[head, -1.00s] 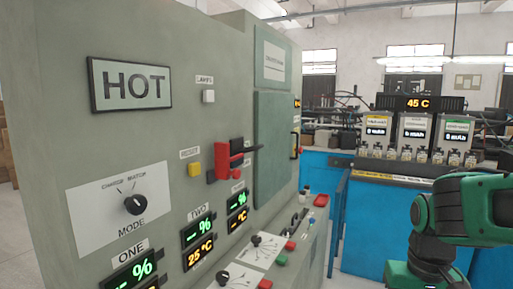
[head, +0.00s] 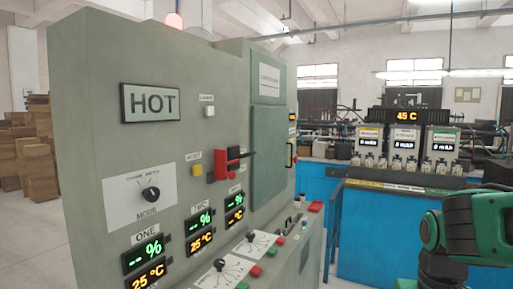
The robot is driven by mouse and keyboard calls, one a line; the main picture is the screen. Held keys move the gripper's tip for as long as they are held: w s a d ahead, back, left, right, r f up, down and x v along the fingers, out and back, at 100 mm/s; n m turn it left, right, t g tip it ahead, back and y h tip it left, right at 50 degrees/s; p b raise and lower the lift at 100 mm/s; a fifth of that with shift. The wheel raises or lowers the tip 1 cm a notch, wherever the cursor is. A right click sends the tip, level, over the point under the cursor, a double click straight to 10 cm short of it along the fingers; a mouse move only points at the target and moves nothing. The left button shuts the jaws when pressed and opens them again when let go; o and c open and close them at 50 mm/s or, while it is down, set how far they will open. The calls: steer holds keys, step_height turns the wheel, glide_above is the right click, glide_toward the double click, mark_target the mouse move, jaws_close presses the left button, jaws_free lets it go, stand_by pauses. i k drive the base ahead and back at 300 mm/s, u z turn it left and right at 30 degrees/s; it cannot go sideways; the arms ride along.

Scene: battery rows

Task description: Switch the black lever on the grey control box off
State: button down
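The grey control box (head: 85,150) fills the left and middle of the head view, with a HOT sign on its face. A black lever (head: 246,154) sticks out to the right from a red block (head: 221,165) on that face, roughly level. A black piece shows above the red block and another at its lower left. My green and black arm (head: 462,230) shows at the right edge, well apart from the lever. My gripper is outside the view.
A sloped panel with knobs (head: 252,243) and coloured buttons juts from the box's lower front. A blue bench (head: 385,235) with battery testers stands behind at right. Cardboard boxes (head: 38,168) are stacked at far left.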

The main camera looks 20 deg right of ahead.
mark_target(248, 155)
steer(key=k, duration=1.3)
steer(key=z, duration=0.55)
steer(key=i, duration=2)
steer(key=u, duration=0.5)
steer(key=i, duration=0.3)
steer(key=u, duration=0.4)
